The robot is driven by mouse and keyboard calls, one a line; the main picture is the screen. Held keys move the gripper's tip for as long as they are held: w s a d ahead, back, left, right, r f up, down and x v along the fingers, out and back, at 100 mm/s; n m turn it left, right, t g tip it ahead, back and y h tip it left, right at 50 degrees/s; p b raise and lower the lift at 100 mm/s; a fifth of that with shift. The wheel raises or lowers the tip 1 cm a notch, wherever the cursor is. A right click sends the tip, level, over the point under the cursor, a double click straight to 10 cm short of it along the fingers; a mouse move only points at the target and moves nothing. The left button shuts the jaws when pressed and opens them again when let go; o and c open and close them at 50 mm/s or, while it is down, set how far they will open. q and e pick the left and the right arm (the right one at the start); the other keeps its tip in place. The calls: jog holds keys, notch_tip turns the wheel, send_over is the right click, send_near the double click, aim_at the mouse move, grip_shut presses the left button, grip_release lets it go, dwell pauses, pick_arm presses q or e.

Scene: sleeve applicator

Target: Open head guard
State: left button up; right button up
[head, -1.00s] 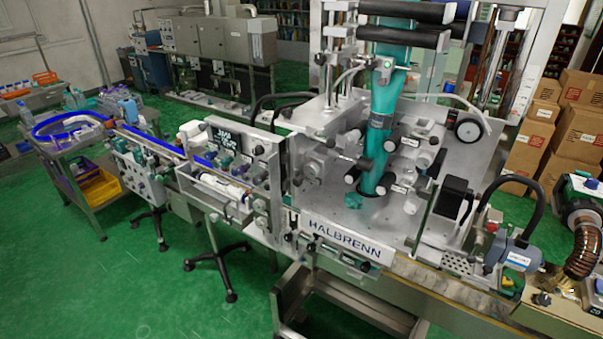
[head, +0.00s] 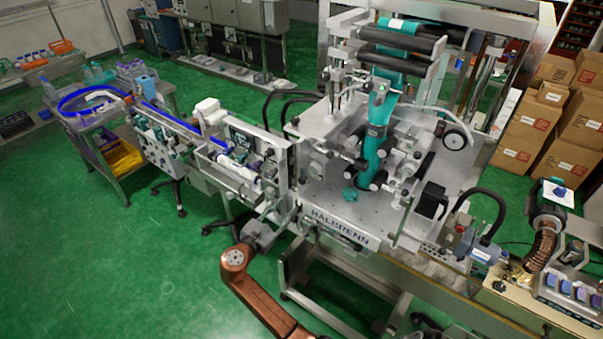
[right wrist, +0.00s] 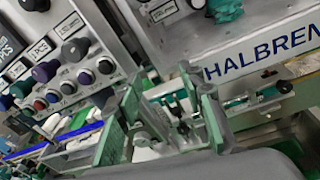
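The sleeve applicator head (head: 370,150) stands right of centre in the head view, with a teal sleeve film (head: 377,135) running down through it. Grey plates and posts surround the head. I cannot tell which of these parts is the head guard. My right gripper (head: 284,207) is at the machine's front left, left of the HALBRENN plate (head: 340,227). In the right wrist view, its green-padded fingers (right wrist: 170,105) stand apart with no held object visible between them. The HALBRENN lettering (right wrist: 262,52) is beyond them at the upper right. My left gripper is not in view.
A control panel with coloured knobs (right wrist: 75,70) is left of my right gripper. A conveyor (head: 170,125) runs to the far left. A blue-grey motor unit (head: 485,235) stands at the right on the bench. Cardboard boxes (head: 540,130) are stacked behind. Green floor in front is open.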

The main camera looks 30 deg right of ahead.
jog(key=h+p, duration=0.1)
jog(key=h, duration=0.1)
send_near(301, 182)
jog(key=x, duration=0.3)
jog(key=shift+m+g, duration=0.4)
jog(key=shift+g, duration=0.1)
jog(key=p+x, duration=0.1)
jog(key=x, duration=0.2)
jog(key=p+x, duration=0.1)
jog(key=x, duration=0.2)
jog(key=shift+w+r, duration=0.2)
jog(key=shift+w, duration=0.05)
jog(key=shift+w+d+f, duration=0.1)
jog(key=shift+w+d, duration=0.1)
jog(key=shift+d, duration=0.2)
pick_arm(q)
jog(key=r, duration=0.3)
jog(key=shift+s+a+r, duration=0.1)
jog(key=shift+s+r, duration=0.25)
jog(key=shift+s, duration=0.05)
pick_arm(e)
jog(key=shift+c, duration=0.7)
grip_shut()
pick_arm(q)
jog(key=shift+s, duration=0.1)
